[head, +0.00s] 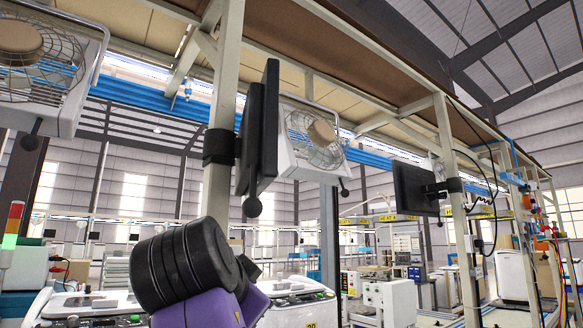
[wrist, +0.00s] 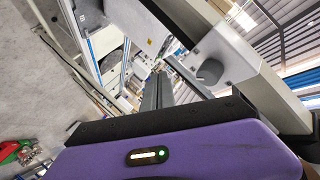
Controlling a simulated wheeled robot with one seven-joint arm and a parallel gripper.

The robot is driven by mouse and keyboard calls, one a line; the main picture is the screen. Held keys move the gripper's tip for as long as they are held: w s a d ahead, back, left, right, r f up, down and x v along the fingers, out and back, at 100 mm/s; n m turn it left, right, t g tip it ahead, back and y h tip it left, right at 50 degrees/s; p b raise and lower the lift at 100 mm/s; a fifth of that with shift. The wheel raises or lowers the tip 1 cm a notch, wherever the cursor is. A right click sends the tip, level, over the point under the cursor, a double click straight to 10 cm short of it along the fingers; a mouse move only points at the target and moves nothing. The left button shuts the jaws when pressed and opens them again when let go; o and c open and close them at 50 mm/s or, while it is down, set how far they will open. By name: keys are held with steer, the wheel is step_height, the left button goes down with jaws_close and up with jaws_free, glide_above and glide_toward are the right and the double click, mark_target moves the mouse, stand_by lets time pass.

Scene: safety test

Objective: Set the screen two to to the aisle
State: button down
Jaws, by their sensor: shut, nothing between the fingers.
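Two black screens hang on pale posts in the head view. The nearer screen (head: 262,130) is seen almost edge-on, clamped by a black bracket to the near post (head: 218,185). The farther screen (head: 413,187) is on a post to the right, its dark face partly visible. I cannot tell which is screen two. My gripper (wrist: 158,86) shows in the wrist view, its two grey fingers together and empty, apart from any screen I can make out. My purple and black arm fills the lower middle of the head view and hides the fingers there.
Caged fans hang at the upper left (head: 40,60) and behind the nearer screen (head: 312,135). White machines (head: 85,305) stand low. A pale beam (wrist: 265,90) passes close on the right in the wrist view. Overhead beams bound the space above.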

steer(key=s+d+r+m+t+y, duration=0.1)
steer(key=s+d+r+m+y, duration=0.1)
steer(key=s+d+r+y, duration=0.55)
steer(key=s+d+r+m+y, duration=0.25)
steer(key=s+d+r, duration=0.5)
steer(key=r, duration=0.65)
steer(key=w+a+p, duration=0.5)
steer(key=w+a, duration=0.2)
steer(key=w, duration=0.1)
steer(key=shift+a+f+n, duration=0.2)
steer(key=shift+a+n, duration=0.15)
steer(key=shift+n, duration=0.1)
